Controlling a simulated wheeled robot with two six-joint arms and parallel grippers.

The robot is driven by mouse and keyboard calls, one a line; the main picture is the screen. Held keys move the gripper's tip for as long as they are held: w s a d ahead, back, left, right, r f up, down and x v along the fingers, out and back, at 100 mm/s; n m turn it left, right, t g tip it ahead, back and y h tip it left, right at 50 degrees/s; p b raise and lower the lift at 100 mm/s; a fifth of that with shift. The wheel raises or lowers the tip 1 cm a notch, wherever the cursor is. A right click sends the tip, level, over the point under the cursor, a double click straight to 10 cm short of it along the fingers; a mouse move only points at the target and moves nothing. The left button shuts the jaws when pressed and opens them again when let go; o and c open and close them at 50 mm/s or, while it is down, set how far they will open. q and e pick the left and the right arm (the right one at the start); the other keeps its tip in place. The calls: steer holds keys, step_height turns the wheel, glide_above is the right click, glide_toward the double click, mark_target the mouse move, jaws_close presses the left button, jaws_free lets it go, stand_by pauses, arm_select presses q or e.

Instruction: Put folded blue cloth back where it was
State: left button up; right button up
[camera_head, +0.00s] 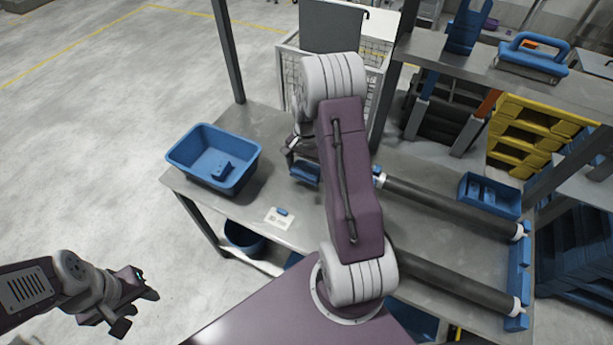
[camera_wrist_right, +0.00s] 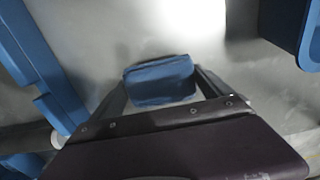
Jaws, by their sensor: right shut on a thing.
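The folded blue cloth (camera_wrist_right: 160,82) is between the two fingers of my right gripper (camera_wrist_right: 163,88) in the right wrist view, and the gripper is shut on it. Grey tabletop shows around the cloth, with a dark shadow beside it. In the head view my right gripper (camera_head: 298,152) is over the table, partly hidden by my own arm. A blue piece (camera_head: 305,174) just below it appears to be the cloth. My left gripper (camera_head: 140,309) is over the floor at lower left, away from the table, with its fingers apart and empty.
A blue bin (camera_head: 213,160) stands at the table's left end. Dark rollers (camera_head: 440,202) in blue holders and a blue tray (camera_head: 488,196) occupy the right side. A shelf (camera_head: 460,62) rises behind.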

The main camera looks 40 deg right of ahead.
mark_target(307, 176)
steer(key=shift+f, duration=0.4)
step_height(307, 176, down, 3)
steer(key=shift+w+f, duration=0.1)
steer(key=shift+f, duration=0.1)
steer(key=shift+f, duration=0.15)
steer(key=o, duration=1.2)
step_height(307, 176, up, 12)
steer(key=shift+r, duration=0.25)
steer(key=s+a+n, duration=0.4)
steer(key=a, duration=0.1)
steer(key=s+a+n, duration=0.4)
steer(key=a, duration=0.2)
steer(key=s+a+n+t, duration=0.1)
steer(key=s+a+n, duration=0.3)
steer(key=a, duration=0.1)
steer(key=shift+s+a+r, duration=0.3)
steer(key=shift+r, duration=0.05)
